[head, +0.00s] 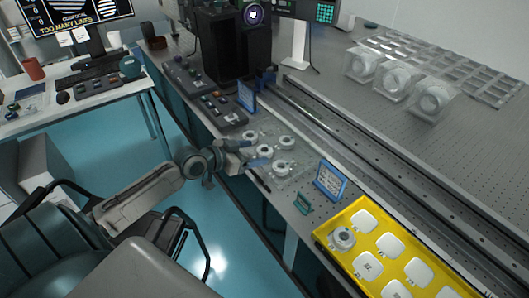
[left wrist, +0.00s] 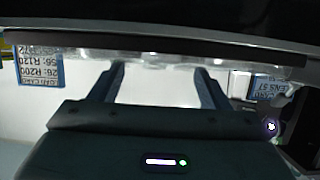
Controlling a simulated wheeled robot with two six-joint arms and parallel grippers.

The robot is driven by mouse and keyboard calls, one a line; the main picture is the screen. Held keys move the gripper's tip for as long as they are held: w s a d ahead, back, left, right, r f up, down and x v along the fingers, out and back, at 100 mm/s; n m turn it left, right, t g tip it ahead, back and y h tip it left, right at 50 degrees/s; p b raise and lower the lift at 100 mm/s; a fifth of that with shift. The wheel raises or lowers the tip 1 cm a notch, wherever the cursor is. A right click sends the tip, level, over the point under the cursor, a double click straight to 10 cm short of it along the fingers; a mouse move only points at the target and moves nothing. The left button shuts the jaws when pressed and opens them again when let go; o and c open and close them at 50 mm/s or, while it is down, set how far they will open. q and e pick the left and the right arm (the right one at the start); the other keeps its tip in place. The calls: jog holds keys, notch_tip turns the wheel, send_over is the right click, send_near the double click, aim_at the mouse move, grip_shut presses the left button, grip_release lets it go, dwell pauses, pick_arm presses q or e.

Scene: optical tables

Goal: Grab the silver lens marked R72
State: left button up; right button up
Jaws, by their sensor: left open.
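Several round silver lenses sit on a clear tray (head: 262,177) at the near edge of the optical table, among them a back lens (head: 249,135), a right lens (head: 286,142) and a front lens (head: 280,168). Their markings are too small to read, so I cannot tell which is R72. My left gripper (head: 253,153) is open at the tray's left side, close to the lenses. In the left wrist view, its two fingers (left wrist: 160,82) are apart, reaching toward the tray's blurred edge, with nothing clear between them. My right gripper is not in view.
A yellow tray (head: 325,237) with white pads and one round mount (head: 342,239) lies at the front right. A blue-framed card (head: 330,181) and another card (head: 247,96) stand near the lenses. A dark rail (head: 350,135) runs behind. Clear mounts (head: 430,98) stand farther back.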

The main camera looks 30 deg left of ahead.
aim_at(264, 150)
pick_arm(q)
jog(key=shift+x, duration=1.85)
jog(key=shift+a, duration=0.1)
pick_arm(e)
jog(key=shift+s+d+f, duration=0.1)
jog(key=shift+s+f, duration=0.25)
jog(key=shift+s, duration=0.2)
